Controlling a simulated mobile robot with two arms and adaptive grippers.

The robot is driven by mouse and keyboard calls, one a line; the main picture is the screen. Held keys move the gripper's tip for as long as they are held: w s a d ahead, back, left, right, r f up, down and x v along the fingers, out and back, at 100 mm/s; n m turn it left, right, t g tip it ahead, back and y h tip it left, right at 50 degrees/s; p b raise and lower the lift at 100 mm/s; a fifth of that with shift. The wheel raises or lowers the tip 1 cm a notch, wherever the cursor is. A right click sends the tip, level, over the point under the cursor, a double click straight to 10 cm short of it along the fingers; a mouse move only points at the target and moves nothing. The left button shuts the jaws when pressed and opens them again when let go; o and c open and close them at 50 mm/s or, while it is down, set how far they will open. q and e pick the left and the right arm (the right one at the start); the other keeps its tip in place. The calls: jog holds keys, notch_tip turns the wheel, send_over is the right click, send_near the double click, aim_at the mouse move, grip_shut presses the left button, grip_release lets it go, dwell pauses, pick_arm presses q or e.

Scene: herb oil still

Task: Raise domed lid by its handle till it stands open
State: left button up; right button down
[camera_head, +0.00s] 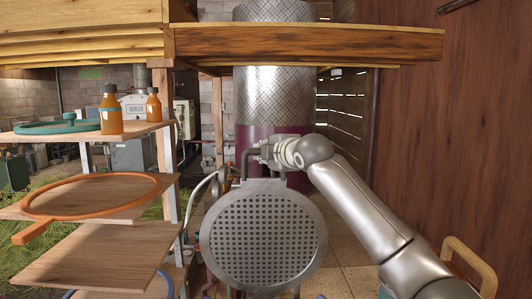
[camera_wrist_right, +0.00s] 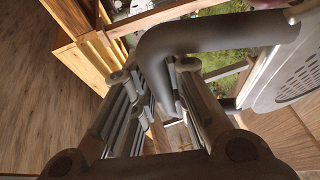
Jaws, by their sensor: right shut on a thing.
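The lid (camera_head: 262,236) shows in the head view as a round grey disc with a perforated face and a plain rim. It is tilted steeply, with its perforated face towards me; no dome shape shows. Its dark bent bar handle (camera_head: 248,158) rises behind the top edge. My right gripper (camera_head: 264,151) is at this handle. In the right wrist view the gripper (camera_wrist_right: 160,78) is shut on the handle (camera_wrist_right: 215,38), whose bend passes between the fingers. The perforated lid (camera_wrist_right: 295,72) shows at the right there. My left gripper is out of view.
A tall metal column (camera_head: 275,95) stands behind the lid. At the left are wooden shelves with orange bottles (camera_head: 111,110), a green round lid (camera_head: 45,128) and an orange ring (camera_head: 92,178). A wooden beam (camera_head: 310,43) crosses above; a brown wall (camera_head: 455,140) closes the right side.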

jog(key=shift+w, duration=0.1)
dwell(0.3)
jog(key=c, duration=1.7)
grip_release()
jog(key=shift+v, duration=6.05)
